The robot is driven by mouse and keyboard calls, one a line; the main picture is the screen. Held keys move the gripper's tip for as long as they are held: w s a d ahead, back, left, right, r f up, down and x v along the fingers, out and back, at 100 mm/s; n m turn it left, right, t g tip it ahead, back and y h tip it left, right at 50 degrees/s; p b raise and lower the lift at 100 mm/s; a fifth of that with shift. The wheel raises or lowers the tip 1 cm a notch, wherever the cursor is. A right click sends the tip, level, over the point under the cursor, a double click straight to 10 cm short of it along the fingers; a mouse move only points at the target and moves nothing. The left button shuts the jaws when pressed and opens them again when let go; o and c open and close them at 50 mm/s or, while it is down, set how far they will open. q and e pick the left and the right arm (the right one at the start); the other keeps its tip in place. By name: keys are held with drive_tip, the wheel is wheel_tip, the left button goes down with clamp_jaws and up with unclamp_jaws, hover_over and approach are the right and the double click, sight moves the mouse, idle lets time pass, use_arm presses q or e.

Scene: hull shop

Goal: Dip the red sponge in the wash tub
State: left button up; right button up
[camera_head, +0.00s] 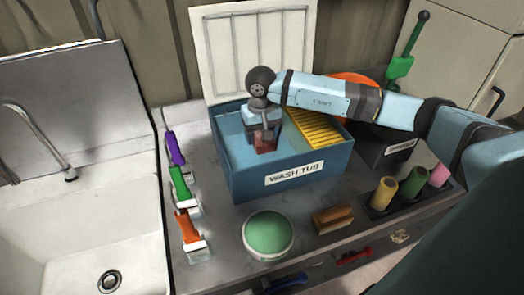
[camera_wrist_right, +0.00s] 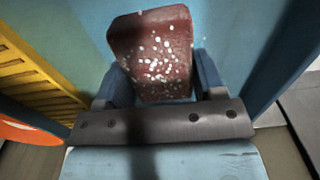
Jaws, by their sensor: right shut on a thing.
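The blue wash tub (camera_head: 245,183) stands on the grey counter, with its name label on the front wall. My right gripper (camera_head: 265,136) points down inside the tub's open left part. It is shut on the red sponge (camera_head: 264,147), which hangs below the fingers. In the right wrist view the sponge (camera_wrist_right: 150,60) is dark red with many white specks, held between the two blue fingers (camera_wrist_right: 155,88). I cannot tell whether the sponge's lower end touches the liquid or the tub's floor. My left gripper is not in view.
A yellow slatted rack (camera_head: 316,127) covers the tub's right part; a white lid (camera_head: 255,50) stands behind. Coloured-handled brushes (camera_head: 181,185) line the left, beside the sink (camera_head: 75,225). A green round pad (camera_head: 268,233), a wooden brush (camera_head: 333,218) and colored rolls (camera_head: 411,185) stand in front.

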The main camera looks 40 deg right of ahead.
drive_tip(key=shift+r+p, duration=1.1)
drive_tip(key=shift+r, duration=2.35)
wheel_tip(320, 180, up, 4)
drive_tip(key=shift+p, duration=0.55)
